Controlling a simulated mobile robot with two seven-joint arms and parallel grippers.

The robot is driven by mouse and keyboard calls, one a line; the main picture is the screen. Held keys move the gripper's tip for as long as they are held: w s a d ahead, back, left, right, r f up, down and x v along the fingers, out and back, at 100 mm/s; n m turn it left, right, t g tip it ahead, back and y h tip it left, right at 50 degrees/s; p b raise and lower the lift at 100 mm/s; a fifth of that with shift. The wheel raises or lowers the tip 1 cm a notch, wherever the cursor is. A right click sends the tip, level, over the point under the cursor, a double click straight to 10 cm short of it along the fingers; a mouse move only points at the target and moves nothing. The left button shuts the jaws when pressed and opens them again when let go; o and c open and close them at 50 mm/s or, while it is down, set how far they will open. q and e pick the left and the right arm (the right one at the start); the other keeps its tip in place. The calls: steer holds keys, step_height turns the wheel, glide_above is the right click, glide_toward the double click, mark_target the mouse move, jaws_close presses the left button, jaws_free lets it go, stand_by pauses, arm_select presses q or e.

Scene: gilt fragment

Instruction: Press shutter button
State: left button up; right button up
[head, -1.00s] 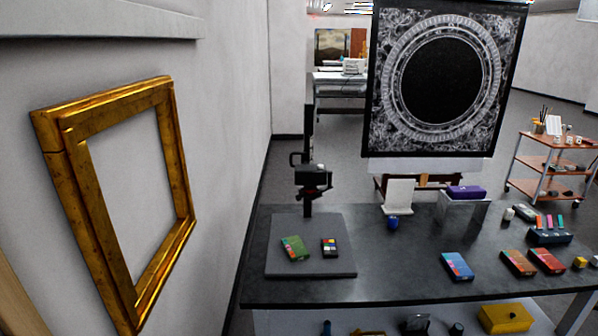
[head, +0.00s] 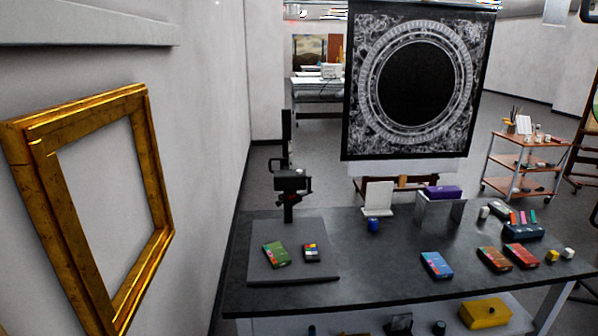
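A black camera (head: 292,181) is mounted on a dark upright copy stand at the back left of the dark table (head: 380,290). A small light spot shows on the camera's top; I cannot make out whether it is the shutter button. Neither of my grippers is in view.
A gilt frame (head: 155,165) hangs on the wall at left. A large ornate dark panel (head: 350,130) stands behind the table. A blue box (head: 437,265) and several other small boxes lie on the table's right. A wooden trolley (head: 520,163) stands at back right.

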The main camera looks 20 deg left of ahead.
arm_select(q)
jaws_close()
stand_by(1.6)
